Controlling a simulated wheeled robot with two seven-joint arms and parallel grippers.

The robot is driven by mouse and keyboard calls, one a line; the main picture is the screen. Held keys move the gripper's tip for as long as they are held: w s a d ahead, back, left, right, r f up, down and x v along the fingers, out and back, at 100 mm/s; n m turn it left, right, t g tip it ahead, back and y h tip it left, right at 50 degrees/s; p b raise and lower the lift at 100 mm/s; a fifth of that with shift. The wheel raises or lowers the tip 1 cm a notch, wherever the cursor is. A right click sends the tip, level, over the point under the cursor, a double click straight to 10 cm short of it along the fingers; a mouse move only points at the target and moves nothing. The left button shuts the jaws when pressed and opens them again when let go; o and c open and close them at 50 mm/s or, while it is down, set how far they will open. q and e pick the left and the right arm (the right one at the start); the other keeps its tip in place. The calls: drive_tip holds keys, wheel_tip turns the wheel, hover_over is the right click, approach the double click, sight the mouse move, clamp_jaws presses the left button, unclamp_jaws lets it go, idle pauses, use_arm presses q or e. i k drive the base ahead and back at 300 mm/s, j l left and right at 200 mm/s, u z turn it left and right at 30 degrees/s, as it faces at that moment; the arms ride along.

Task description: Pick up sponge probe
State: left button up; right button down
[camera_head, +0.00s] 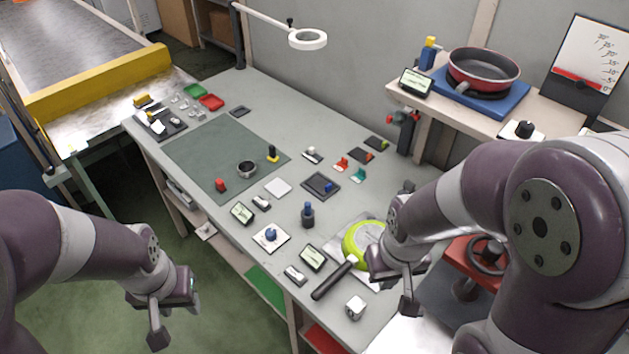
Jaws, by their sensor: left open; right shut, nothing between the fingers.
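I cannot tell for sure which small object is the sponge probe. Candidates on the grey bench (225,225) are a blue-topped dark post (307,214) standing upright right of the middle, and a blue knob (270,234) on a white square plate. A yellow-topped black piece (272,154) stands on the green mat (205,160). My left gripper (172,312) is open and empty, off the bench's front edge over the floor. My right gripper (396,285) is shut and empty, beside a green pan (352,243) with a black handle, which it partly hides.
Small displays (312,258) and a white cube (355,307) lie near the front edge. A raised shelf at right holds a red pan (484,70) on a blue block. A ring lamp (307,39) overhangs the back. A conveyor (60,45) is at far left.

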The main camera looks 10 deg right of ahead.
sight(273, 157)
drive_tip(key=i+j, duration=0.1)
drive_tip(key=j, duration=0.35)
drive_tip(key=i+j+z, duration=0.1)
drive_tip(key=j, duration=0.25)
drive_tip(key=i+j, duration=0.3)
drive_tip(key=i+j+z, duration=0.15)
drive_tip(key=j, duration=0.25)
drive_tip(key=i+j+z, duration=0.1)
drive_tip(key=j, duration=0.3)
drive_tip(key=i+j, duration=0.25)
drive_tip(key=j, duration=0.15)
drive_tip(key=i+l+z, duration=0.1)
drive_tip(key=i+z, duration=0.25)
drive_tip(key=i, duration=0.95)
